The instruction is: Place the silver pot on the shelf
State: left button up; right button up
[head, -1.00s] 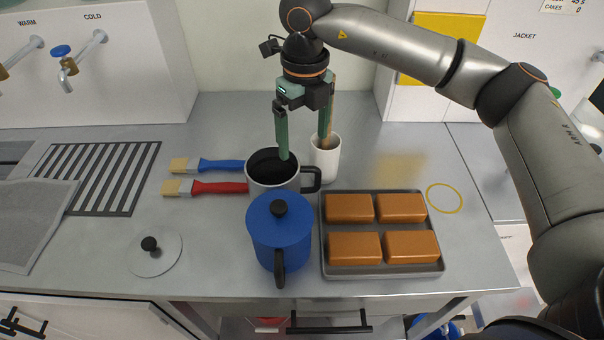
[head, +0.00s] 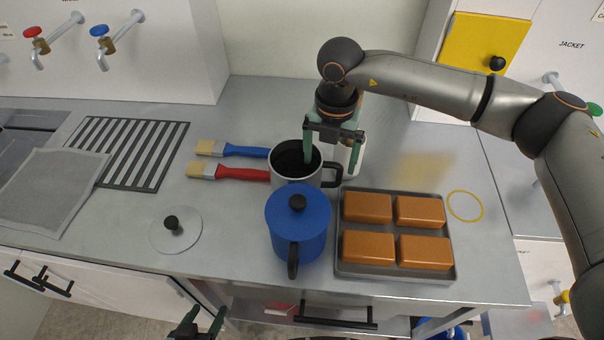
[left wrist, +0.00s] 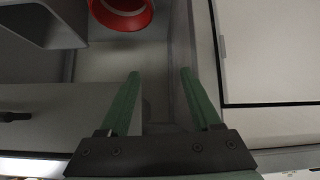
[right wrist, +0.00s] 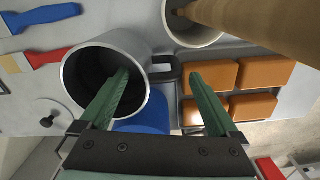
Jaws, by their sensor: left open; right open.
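The silver pot (head: 284,178) stands upright and lidless on the counter, its dark inside showing and its black handle to the right. A round silver lid (head: 188,237) with a black knob lies to its front left. My right gripper (head: 331,160) is open and points down over the pot's handle side. In the right wrist view, one finger overlaps the mouth of the pot (right wrist: 92,72) and the other is beyond the handle. Contact cannot be told. My left gripper (head: 197,322) is open and empty, low in front of the counter.
A blue pot (head: 292,215) stands right in front of the silver pot. A tray (head: 395,276) of orange-brown blocks is at the right, and a white cup (head: 357,160) behind the handle. Two brushes (head: 243,172) lie at the left. A red bowl (left wrist: 122,14) shows below the counter.

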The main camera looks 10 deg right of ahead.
jog(key=f, duration=0.2)
jog(key=f+p, duration=0.1)
jog(key=f, duration=0.2)
jog(key=shift+d+f, duration=0.3)
jog(key=shift+d, duration=0.05)
jog(key=shift+c, duration=0.3)
grip_shut()
jog(key=shift+r, duration=0.1)
